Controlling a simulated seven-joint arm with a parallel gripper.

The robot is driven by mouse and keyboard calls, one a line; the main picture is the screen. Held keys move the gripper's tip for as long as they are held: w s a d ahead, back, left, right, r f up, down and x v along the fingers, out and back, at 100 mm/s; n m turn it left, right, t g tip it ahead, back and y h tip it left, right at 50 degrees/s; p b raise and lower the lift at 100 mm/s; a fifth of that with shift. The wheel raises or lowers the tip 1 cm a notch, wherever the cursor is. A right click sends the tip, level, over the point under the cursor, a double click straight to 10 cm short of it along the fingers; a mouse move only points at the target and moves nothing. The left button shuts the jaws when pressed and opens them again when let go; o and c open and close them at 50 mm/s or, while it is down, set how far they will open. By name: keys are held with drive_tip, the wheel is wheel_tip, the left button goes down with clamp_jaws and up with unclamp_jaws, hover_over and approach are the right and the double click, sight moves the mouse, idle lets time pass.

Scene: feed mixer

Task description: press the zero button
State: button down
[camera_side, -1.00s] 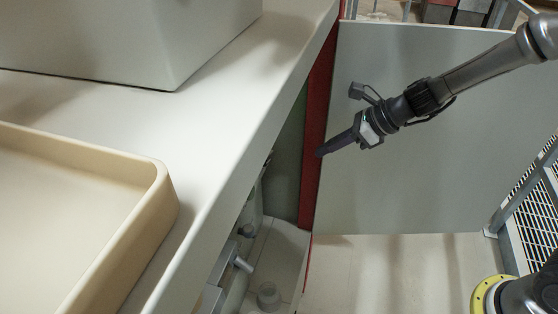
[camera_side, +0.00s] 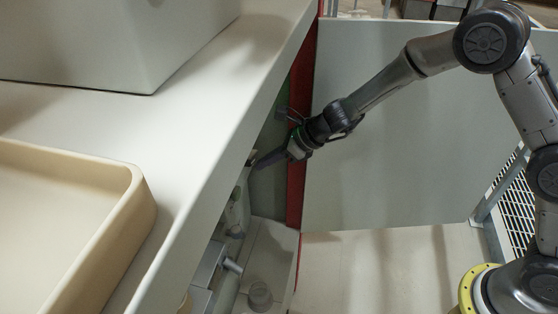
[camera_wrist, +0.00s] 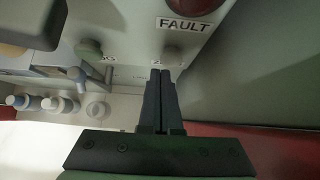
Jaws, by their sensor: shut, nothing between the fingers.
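In the wrist view a small round grey button (camera_wrist: 172,51) sits on the pale panel below the FAULT plate. The label under it begins with what looks like a Z, and my fingertips hide the rest. My gripper (camera_wrist: 161,72) is shut and empty, with its tips just below this button in the picture. I cannot tell whether they touch the panel. In the side view my gripper (camera_side: 258,164) points left under the counter edge, close to the machine front. The button cannot be made out there.
A red lamp (camera_wrist: 194,6) sits above the FAULT plate (camera_wrist: 186,24). A green round button (camera_wrist: 89,48) is to the left. Pipe fittings (camera_wrist: 60,104) stick out lower left. The white counter (camera_side: 215,110) overhangs the panel, with a beige tray (camera_side: 140,215) on it.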

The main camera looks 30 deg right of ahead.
drive_tip(key=shift+w+a, duration=0.15)
drive_tip(key=shift+a, duration=0.05)
drive_tip(key=shift+w+a, duration=0.7)
drive_tip(key=shift+a, duration=0.2)
drive_tip(key=s+d+r, duration=0.7)
drive_tip(key=s+d, duration=0.1)
drive_tip(key=shift+s+d, duration=0.15)
drive_tip(key=shift+d, duration=0.25)
